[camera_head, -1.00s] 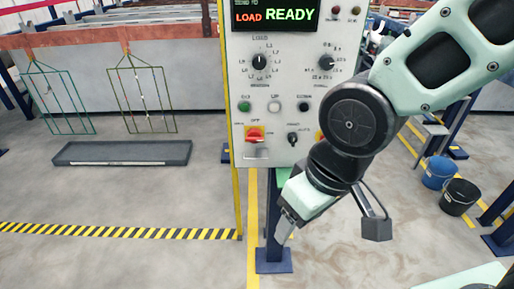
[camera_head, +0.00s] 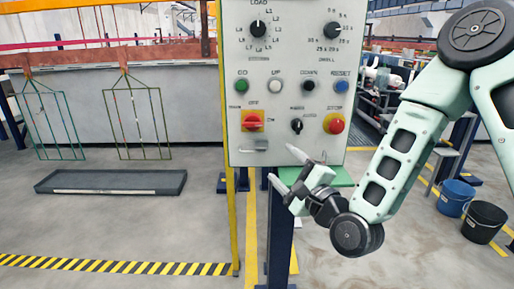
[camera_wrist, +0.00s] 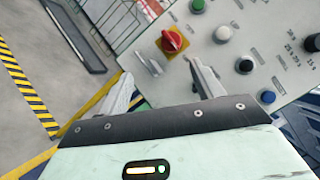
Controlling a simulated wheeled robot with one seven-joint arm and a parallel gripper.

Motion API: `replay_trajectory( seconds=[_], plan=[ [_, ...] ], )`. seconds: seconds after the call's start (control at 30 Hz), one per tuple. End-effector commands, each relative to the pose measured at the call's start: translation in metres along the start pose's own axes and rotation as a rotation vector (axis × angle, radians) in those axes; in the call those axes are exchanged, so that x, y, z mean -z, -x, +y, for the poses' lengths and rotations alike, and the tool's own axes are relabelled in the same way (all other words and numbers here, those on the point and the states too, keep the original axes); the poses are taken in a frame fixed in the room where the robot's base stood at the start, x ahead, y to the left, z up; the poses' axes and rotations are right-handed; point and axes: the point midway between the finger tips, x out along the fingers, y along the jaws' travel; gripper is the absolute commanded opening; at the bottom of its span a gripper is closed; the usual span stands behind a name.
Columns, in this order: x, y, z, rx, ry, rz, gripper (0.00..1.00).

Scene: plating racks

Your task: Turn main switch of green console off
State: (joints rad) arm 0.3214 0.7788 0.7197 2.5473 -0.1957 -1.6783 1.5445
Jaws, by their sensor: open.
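The console (camera_head: 285,100) is a light grey panel on a yellow and blue post. Its main switch (camera_head: 253,121) is a red rotary knob on a yellow plate at the panel's lower left. In the wrist view the main switch (camera_wrist: 173,42) shows beyond the fingertips, and its handle angle is hard to read. My gripper (camera_head: 284,167) is open and empty, below and right of the switch, near the panel's lower edge. In the wrist view the two fingers of my gripper (camera_wrist: 158,74) are spread apart, and neither touches the switch.
A metal bracket (camera_head: 255,145) juts out just under the switch. A black selector (camera_head: 296,125) and a red emergency button (camera_head: 334,124) sit to its right. A green button (camera_head: 242,85) is above. A grey tray (camera_head: 110,181) lies on the floor at left. Two buckets (camera_head: 455,197) stand at right.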

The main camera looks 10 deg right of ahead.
Motion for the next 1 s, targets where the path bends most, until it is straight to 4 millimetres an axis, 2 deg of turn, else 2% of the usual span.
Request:
replay_trajectory(
  seconds=[0.03, 0.17, 0.33, 0.8, 1.0],
  plan=[
    [0.009, 0.003, 0.002, 0.037, -0.039, 0.011, 0.66],
    [0.015, 0.002, -0.005, 0.088, -0.088, 0.018, 0.66],
    [0.014, -0.016, -0.009, 0.093, -0.089, 0.015, 0.66],
    [0.015, -0.112, -0.017, 0.091, -0.088, 0.015, 0.66],
    [0.016, -0.147, -0.020, 0.090, -0.088, 0.016, 0.66]
  ],
)
